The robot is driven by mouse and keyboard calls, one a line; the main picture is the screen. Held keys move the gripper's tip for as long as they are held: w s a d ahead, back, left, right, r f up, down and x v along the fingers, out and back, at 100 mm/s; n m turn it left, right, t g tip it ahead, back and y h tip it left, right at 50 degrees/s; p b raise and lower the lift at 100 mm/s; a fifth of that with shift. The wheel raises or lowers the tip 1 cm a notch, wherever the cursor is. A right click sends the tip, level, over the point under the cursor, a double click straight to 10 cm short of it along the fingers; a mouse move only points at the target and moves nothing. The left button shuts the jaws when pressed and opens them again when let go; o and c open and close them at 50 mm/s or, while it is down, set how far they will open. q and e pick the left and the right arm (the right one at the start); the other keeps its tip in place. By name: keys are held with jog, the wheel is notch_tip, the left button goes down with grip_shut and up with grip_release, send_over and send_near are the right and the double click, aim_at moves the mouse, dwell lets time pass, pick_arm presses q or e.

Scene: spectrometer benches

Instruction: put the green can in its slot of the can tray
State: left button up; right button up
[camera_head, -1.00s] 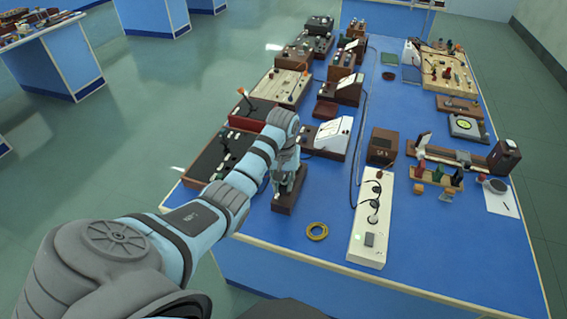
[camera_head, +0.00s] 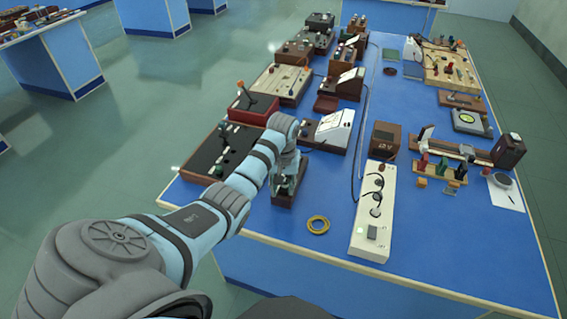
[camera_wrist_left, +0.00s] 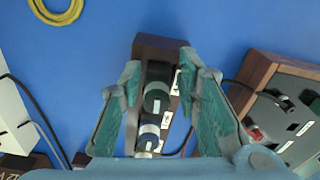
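A dark brown tray (camera_head: 283,202) stands near the front left of the blue bench, under my left gripper (camera_head: 290,180), which partly hides it in the head view. The left wrist view shows the tray (camera_wrist_left: 147,48) from above, with a row of round can-like pieces in it. My right gripper is out of view.
A yellow ring (camera_head: 318,225) lies right of the tray. A dark equipment box (camera_head: 216,156) is to the left, and a white-faced meter (camera_head: 333,127) stands behind. A wooden rack (camera_head: 441,172) holds several coloured pieces.

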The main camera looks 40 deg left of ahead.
pick_arm(q)
jog(key=shift+o, duration=0.7)
jog(key=shift+w+a, duration=0.15)
jog(key=shift+w, duration=0.05)
jog(key=shift+r, duration=0.1)
notch_tip(320, 180, up, 7)
jog(key=shift+s+r, duration=0.1)
jog(key=shift+r, duration=0.05)
